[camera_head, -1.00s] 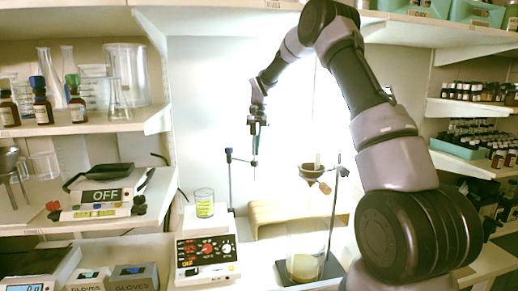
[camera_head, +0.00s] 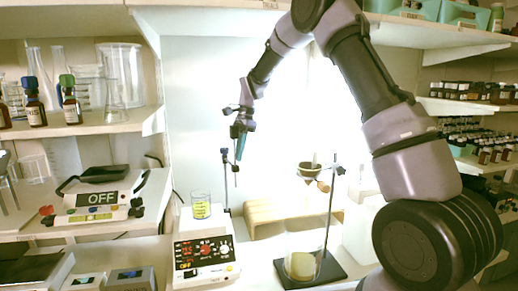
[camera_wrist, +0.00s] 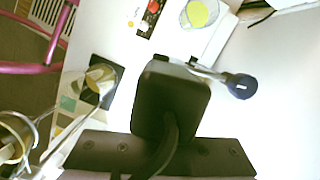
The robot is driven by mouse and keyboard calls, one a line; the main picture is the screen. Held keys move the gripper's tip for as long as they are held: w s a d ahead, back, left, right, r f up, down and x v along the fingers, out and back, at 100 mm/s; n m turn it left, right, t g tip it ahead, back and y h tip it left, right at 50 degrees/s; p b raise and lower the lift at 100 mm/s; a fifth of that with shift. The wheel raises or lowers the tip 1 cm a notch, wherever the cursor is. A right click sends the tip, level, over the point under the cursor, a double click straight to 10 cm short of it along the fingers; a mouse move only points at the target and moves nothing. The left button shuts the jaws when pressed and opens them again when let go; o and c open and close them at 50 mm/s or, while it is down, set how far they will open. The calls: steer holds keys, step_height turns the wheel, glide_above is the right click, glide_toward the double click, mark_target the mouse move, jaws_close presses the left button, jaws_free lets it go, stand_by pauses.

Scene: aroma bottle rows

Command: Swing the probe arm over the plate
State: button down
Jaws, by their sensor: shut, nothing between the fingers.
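The probe arm (camera_head: 230,161) sits on a thin post with a dark blue knob (camera_head: 225,151), behind the hotplate. Its thin probe (camera_head: 236,177) hangs just right of the post. The plate (camera_head: 205,222) is the pale top of the hotplate and bears a beaker (camera_head: 201,206) of yellow liquid. The probe hangs right of the beaker, not above it. My gripper (camera_head: 239,155) is shut and tilted, its tips at the probe arm's outer end; contact is unclear. In the wrist view the probe arm (camera_wrist: 207,73) runs from its knob (camera_wrist: 240,86) to beside my dark fingers (camera_wrist: 170,100).
The hotplate's control panel (camera_head: 203,255) faces front. Shelves with glassware and bottles flank the bench.

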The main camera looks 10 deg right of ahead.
steer(key=shift+s+a+m, duration=0.3)
steer(key=shift+a+m, duration=0.2)
steer(key=shift+a, duration=0.05)
steer(key=w+a+m+t, duration=0.1)
steer(key=a+m+t, duration=0.1)
steer(key=a+m, duration=0.9)
steer(key=shift+w+a+t, duration=0.2)
steer(key=shift+w+t, duration=0.1)
steer(key=shift+w, duration=0.05)
